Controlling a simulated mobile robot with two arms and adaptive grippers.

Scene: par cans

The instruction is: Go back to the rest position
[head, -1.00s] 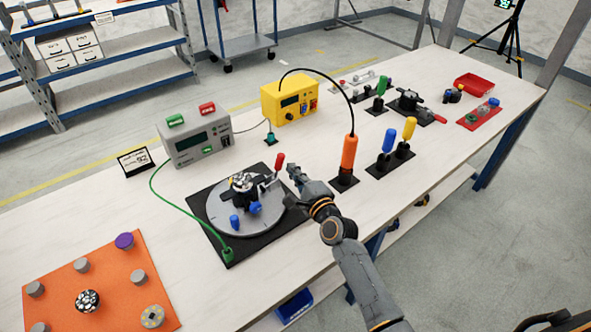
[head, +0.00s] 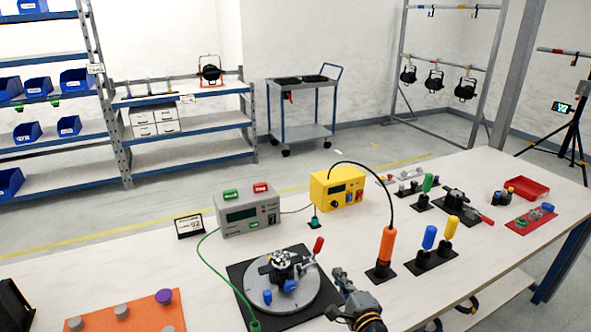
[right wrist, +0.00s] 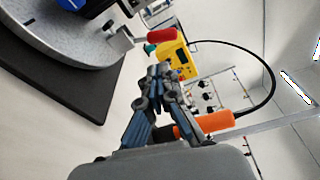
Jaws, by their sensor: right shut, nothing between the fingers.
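My right gripper (head: 343,280) is at the front of the workbench (head: 400,215), just right of the round grey turntable fixture (head: 300,300) on its black mat. In the right wrist view my right gripper (right wrist: 163,75) has its fingertips together with nothing between them. The fixture's red-handled clamp (head: 318,246) stands near the fingers and is apart from them in the head view. The orange-handled tool (head: 387,245) stands upright to the right of the gripper. My left gripper is not in view.
A grey control box (head: 248,212) and a yellow power unit (head: 337,188) stand behind the fixture. Blue and yellow handles (head: 429,237) stand to the right. An orange mat (head: 130,315) with pegs lies front left. A red tray (head: 527,187) is at far right.

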